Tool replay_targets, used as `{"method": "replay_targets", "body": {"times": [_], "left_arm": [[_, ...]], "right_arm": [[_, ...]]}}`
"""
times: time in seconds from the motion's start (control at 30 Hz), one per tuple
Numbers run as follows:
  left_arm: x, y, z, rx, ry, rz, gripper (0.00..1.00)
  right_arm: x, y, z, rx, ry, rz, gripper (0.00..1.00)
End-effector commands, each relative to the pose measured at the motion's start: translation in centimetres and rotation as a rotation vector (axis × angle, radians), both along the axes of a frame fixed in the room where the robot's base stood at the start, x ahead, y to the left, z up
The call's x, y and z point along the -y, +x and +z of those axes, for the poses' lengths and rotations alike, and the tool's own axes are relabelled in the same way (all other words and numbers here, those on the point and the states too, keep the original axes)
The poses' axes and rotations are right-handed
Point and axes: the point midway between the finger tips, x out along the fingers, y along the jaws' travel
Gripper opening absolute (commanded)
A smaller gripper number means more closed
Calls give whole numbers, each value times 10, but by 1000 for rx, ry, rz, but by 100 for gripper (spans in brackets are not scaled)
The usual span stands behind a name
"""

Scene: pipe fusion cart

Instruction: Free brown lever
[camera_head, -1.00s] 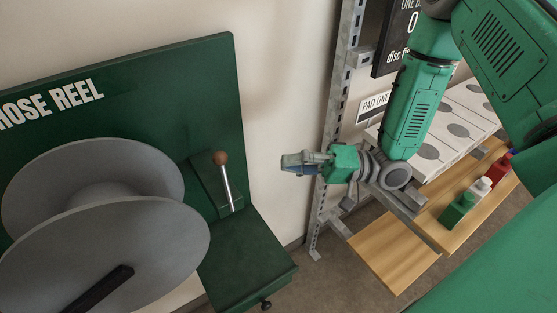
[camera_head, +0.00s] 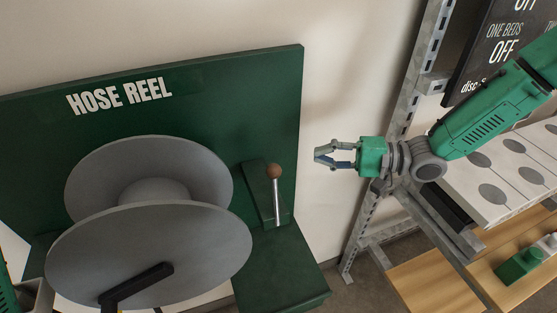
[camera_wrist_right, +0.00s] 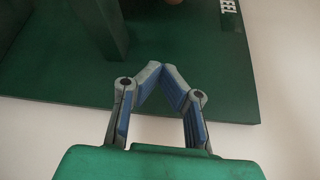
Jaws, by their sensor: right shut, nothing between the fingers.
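The lever is a short metal rod (camera_head: 276,203) with a brown ball knob (camera_head: 274,171) on top. It stands almost upright in its green mount on the hose reel's panel, right of the grey reel (camera_head: 150,245). My right gripper (camera_head: 318,153) is to the right of the knob and apart from it, pointing left. Its fingertips meet with nothing between them, as the right wrist view (camera_wrist_right: 160,68) shows. The knob (camera_wrist_right: 174,1) is just cut by the top edge of that view. My left gripper cannot be made out in the head view.
The green panel (camera_head: 200,100) reads HOSE REEL, with a green ledge (camera_head: 285,275) below the lever. A metal rack upright (camera_head: 408,95) stands behind my right arm. White pads with grey discs (camera_head: 500,165) and wooden shelves (camera_head: 430,285) are at right. Pale wall lies between panel and rack.

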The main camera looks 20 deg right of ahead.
Motion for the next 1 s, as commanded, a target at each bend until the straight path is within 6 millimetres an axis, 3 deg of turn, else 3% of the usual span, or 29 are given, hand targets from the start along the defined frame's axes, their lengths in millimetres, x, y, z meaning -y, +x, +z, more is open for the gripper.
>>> {"method": "replay_targets", "body": {"times": [0.17, 0.33, 0.77, 1.0], "left_arm": [[0, 0, 0, -1, 0, 0, 44], [0, 0, 1, -1, 0, 0, 44], [0, 0, 10, 0, 0, 0, 44], [0, 0, 24, 0, 0, 0, 44]], "right_arm": [[-1, 1, 0, 0, 0, 1, 0], [-14, 6, -2, -1, -2, 2, 0], [-89, 46, -10, -1, 1, 3, 0], [-93, 15, -2, 0, 1, 0, 0]]}}
